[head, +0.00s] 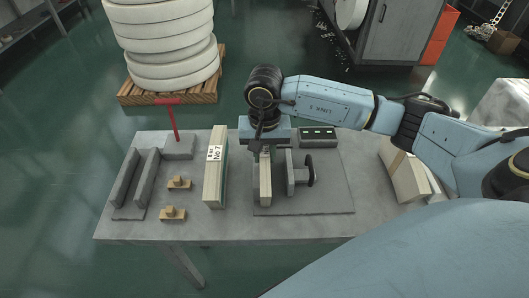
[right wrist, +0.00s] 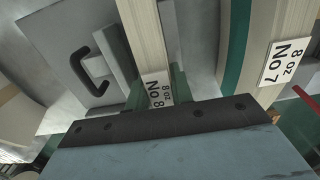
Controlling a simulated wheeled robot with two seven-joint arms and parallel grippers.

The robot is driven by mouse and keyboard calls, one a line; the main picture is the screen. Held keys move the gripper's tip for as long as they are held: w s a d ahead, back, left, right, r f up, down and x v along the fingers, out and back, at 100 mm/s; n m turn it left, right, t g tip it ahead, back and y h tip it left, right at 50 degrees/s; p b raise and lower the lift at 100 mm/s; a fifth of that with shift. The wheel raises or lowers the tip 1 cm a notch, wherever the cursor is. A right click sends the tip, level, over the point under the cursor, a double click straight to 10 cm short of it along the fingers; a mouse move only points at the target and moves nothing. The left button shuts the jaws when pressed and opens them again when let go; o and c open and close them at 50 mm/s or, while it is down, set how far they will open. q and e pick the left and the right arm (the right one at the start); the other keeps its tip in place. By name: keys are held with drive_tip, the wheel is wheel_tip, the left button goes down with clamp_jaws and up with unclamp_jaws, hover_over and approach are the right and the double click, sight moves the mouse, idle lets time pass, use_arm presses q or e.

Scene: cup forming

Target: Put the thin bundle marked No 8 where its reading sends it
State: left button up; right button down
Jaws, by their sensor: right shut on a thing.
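My right gripper (head: 264,147) is shut on the top far end of the thin bundle marked No 8 (head: 265,182), a pale upright stack. Its label, "8 oz No 8" (right wrist: 157,93), shows in the right wrist view. The bundle is over the grey plate of the measuring fixture (head: 325,200), left of the fixture's upright jaw with a dark handwheel (head: 310,170). I cannot tell whether it rests on the plate. A dark readout box (head: 318,133) with small lights stands behind; its reading is too small to tell. My left gripper is not in view.
A thicker bundle marked No 7 (head: 215,175) stands just left of the fixture. Further left are two wooden knobbed blocks (head: 178,183), a grey slotted rack (head: 140,180) and a red T-handle (head: 170,105). Pale stacks (head: 402,172) stand at the right table end.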

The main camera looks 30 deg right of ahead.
drive_tip(key=shift+r, duration=0.75)
idle(0.3)
wheel_tip(320, 180, up, 11)
drive_tip(key=p, duration=0.6)
idle(1.0)
